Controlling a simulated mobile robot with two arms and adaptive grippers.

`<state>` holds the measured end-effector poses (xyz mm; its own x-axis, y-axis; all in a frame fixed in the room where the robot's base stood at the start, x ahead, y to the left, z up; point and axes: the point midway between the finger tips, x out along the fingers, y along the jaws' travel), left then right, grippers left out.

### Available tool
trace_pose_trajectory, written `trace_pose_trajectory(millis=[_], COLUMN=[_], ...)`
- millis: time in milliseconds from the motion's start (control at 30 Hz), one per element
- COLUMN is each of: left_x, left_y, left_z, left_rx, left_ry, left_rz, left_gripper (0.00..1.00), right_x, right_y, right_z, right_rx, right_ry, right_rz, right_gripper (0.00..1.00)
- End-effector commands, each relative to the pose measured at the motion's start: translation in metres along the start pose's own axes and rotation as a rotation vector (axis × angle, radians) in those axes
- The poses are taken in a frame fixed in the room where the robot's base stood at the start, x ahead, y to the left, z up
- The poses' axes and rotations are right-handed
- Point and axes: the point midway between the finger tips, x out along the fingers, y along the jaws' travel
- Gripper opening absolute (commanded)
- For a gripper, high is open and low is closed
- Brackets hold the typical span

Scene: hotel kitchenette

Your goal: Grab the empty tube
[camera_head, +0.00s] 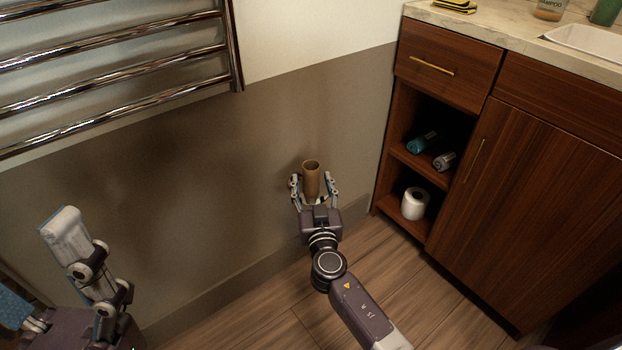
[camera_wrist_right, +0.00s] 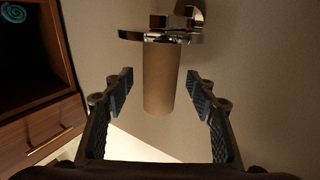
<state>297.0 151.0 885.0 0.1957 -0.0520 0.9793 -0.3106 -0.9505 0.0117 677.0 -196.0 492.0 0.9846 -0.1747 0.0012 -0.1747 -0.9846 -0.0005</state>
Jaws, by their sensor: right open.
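The empty tube (camera_head: 312,182) is a bare brown cardboard roll, standing upright near the wall with its hollow top showing. My right gripper (camera_head: 312,183) is open, with one finger on each side of the tube. In the right wrist view the tube (camera_wrist_right: 162,82) lies between the fingers, with a visible gap on both sides. A shiny metal holder (camera_wrist_right: 160,36) is at one end of the tube, against the wall. My left gripper (camera_head: 38,266) is at the lower left, partly cut off by the picture edge, with its fingers apart and nothing seen between them.
A wooden cabinet (camera_head: 535,190) stands at the right. Its open shelves hold rolled towels (camera_head: 422,142) and a white paper roll (camera_head: 414,203). A chrome towel rack (camera_head: 110,70) hangs on the wall at upper left. The wooden floor (camera_head: 270,315) in front looks clear.

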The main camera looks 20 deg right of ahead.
Motion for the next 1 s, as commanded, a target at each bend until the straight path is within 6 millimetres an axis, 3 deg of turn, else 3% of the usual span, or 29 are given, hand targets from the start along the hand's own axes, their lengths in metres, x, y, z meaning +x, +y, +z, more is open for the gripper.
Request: trace_pose_trajectory(millis=[167, 433, 700, 1000], left_x=[-0.002, -0.002, -0.002, -0.002], left_y=[0.000, 0.000, 0.000, 0.000], left_z=[0.001, 0.001, 0.001, 0.001], left_rx=[0.000, 0.000, 0.000, 0.000], left_ry=[-0.001, -0.002, -0.002, -0.003], left_rz=[0.000, 0.000, 0.000, 0.000], left_gripper=[0.75, 0.75, 0.75, 0.75], right_x=[0.022, 0.025, 0.024, 0.024], right_y=[0.000, 0.000, 0.000, 0.000], right_z=[0.001, 0.001, 0.001, 0.001], right_rx=[-0.002, -0.001, -0.001, -0.001], right_ry=[-0.001, -0.002, -0.002, -0.002], right_rz=[0.000, 0.000, 0.000, 0.000], right_gripper=[0.52, 0.52, 0.23, 0.22])
